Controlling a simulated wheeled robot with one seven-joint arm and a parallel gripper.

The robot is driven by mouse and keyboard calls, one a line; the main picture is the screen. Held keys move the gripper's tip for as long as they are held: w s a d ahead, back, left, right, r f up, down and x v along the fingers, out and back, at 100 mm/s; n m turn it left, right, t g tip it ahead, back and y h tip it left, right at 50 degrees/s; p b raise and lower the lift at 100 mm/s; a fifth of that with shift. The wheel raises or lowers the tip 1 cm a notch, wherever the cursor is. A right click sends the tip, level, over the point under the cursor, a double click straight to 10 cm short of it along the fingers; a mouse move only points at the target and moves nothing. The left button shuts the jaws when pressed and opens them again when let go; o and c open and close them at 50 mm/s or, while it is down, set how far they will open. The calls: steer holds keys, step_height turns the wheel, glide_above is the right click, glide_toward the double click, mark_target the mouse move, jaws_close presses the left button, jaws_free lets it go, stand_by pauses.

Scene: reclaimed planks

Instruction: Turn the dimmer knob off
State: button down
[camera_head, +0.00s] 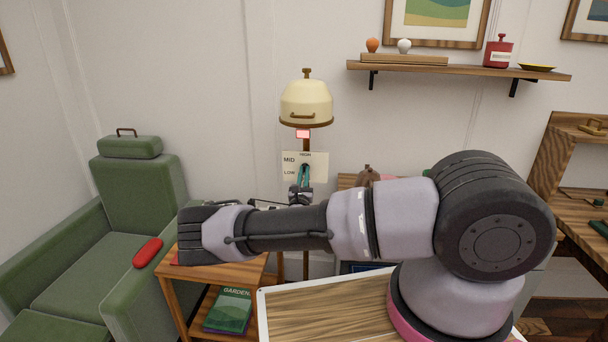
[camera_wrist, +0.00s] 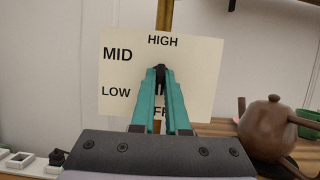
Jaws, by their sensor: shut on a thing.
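The dimmer's cream plate (camera_head: 319,160) is mounted on the lamp's brown pole, below the cream lampshade (camera_head: 306,103). In the wrist view the plate (camera_wrist: 205,70) reads HIGH at the top, MID and LOW at the left, and a partly hidden label ending in FF at the bottom. My gripper (camera_head: 304,174) is at the plate. Its teal fingers (camera_wrist: 161,88) are shut on the small dark dimmer knob (camera_wrist: 161,74), whose visible end is near the plate's middle. The fingers cover most of the knob, so I cannot tell its exact setting.
A brown teapot (camera_wrist: 268,125) stands close at the right of my gripper. A wooden side table (camera_head: 220,275) with a green book (camera_head: 230,309) is below my arm. A green armchair (camera_head: 140,200) is at the left. A wall shelf (camera_head: 460,70) hangs at the upper right.

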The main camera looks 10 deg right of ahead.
steer(key=shift+f, duration=0.15)
steer(key=c, duration=0.9)
jaws_free()
steer(key=v, duration=1.1)
